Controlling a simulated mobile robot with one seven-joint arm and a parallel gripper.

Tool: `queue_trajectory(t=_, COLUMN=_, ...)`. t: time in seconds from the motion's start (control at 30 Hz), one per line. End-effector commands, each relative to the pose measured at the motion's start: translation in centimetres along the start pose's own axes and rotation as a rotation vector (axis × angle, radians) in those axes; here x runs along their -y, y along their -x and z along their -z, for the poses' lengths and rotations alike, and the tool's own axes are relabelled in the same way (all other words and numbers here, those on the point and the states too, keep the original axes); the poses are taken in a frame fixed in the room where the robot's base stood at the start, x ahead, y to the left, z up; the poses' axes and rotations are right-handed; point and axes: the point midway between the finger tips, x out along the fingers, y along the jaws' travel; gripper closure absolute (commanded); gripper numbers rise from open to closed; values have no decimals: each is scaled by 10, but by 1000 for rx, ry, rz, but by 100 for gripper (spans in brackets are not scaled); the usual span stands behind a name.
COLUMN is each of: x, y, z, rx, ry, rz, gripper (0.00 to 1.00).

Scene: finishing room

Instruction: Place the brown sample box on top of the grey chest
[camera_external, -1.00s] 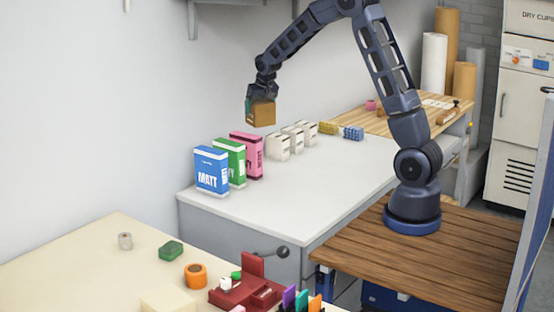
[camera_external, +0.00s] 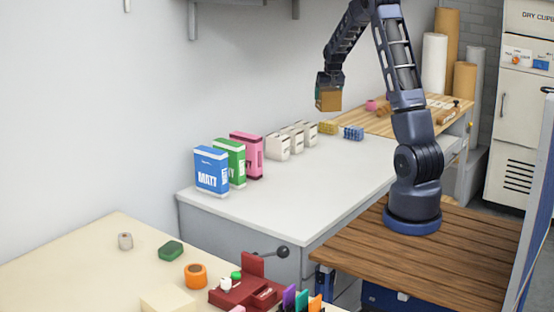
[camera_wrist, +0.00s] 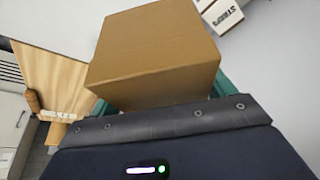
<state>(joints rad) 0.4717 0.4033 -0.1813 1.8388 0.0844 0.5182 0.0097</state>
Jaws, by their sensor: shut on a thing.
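The brown sample box (camera_external: 328,99) is held in the air by my gripper (camera_external: 328,82), above the far part of the grey chest. In the wrist view the box (camera_wrist: 155,52) fills the upper middle, with green finger parts (camera_wrist: 220,86) showing beside it. My gripper is shut on the box. The grey chest (camera_external: 300,200) has a broad pale top, largely bare in its near and middle part. The box is apart from the top.
Blue (camera_external: 211,172), green (camera_external: 231,160) and pink (camera_external: 247,153) boxes stand along the chest's wall side, with several white boxes (camera_external: 277,147) behind. Yellow (camera_external: 328,128) and blue (camera_external: 353,133) blocks lie farther back. A wooden bench (camera_external: 385,125) adjoins the far end.

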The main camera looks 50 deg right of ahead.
Motion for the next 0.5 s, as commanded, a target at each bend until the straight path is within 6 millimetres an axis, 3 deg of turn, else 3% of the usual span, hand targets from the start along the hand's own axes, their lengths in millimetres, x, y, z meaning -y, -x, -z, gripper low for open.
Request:
queue_trajectory(t=0.03, x=-21, y=-1, z=3, rx=-1, ry=-17, rz=-7, gripper=42)
queue_trajectory(t=0.2, x=-75, y=-1, z=7, rx=-3, ry=-53, rz=-21, gripper=42)
queue_trajectory(t=0.33, x=-102, y=-1, z=8, rx=-3, ry=-69, rz=-28, gripper=42)
queue_trajectory(t=0.5, x=-118, y=-3, z=7, rx=-3, ry=-79, rz=-31, gripper=42)
